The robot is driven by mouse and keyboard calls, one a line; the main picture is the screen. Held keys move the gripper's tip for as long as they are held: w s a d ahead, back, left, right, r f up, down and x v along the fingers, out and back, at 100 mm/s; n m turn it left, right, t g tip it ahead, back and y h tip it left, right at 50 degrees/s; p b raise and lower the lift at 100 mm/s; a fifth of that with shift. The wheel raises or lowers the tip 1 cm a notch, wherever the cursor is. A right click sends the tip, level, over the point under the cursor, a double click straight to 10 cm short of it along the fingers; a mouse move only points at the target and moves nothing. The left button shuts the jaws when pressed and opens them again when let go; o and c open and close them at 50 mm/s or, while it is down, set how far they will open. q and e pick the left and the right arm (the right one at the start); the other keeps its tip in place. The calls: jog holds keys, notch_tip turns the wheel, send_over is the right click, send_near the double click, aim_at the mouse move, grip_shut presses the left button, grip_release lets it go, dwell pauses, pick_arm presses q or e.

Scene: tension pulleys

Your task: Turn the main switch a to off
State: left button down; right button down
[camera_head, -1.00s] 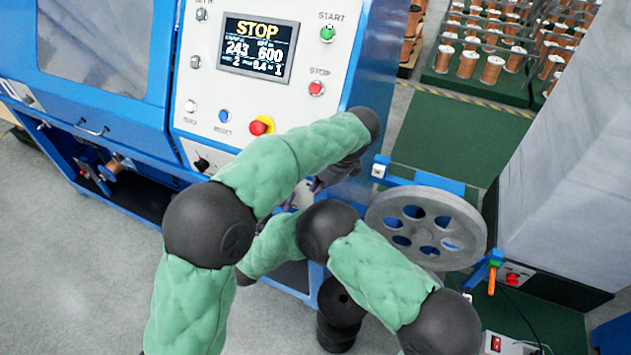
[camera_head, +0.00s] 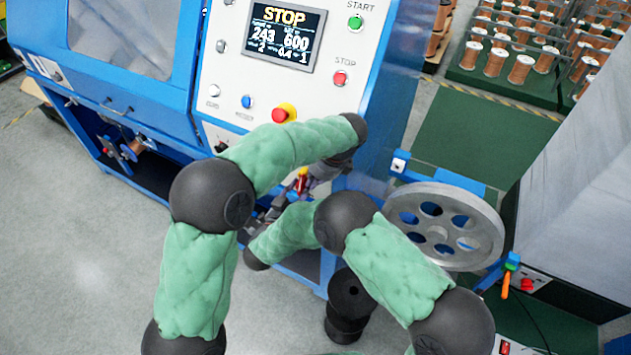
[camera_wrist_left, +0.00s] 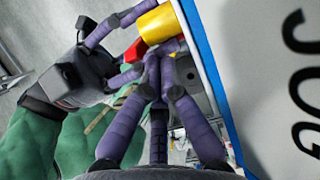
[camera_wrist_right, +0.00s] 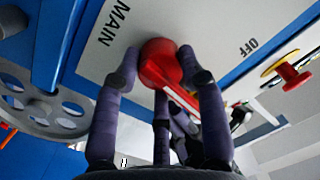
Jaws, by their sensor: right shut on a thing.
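The main switch's red handle (camera_wrist_right: 160,64) stands on a white panel marked MAIN and OFF in the right wrist view. My right gripper (camera_wrist_right: 162,82) is shut on it, fingers on both sides. In the left wrist view a red part with a yellow cylinder (camera_wrist_left: 161,22) shows between the right gripper's fingers (camera_wrist_left: 118,52). My left gripper (camera_wrist_left: 158,62) has its fingertips drawn together just below the yellow cylinder; whether they touch it is unclear. In the head view the arms hide most of both grippers; a small red and yellow part (camera_head: 302,181) shows between them.
The blue machine's panel holds a STOP display (camera_head: 284,37), a green start button (camera_head: 355,22) and a red-yellow emergency button (camera_head: 285,112). A grey spoked wheel (camera_head: 447,225) stands close to the right of my arms. Open floor (camera_head: 60,240) lies at left.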

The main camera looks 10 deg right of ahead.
jog(key=shift+w+r, duration=0.25)
jog(key=shift+r, duration=0.25)
jog(key=shift+d, duration=0.1)
jog(key=c, duration=0.7)
grip_release()
jog(key=shift+s+f, duration=0.1)
jog(key=shift+f, duration=0.1)
jog(key=shift+s, duration=0.1)
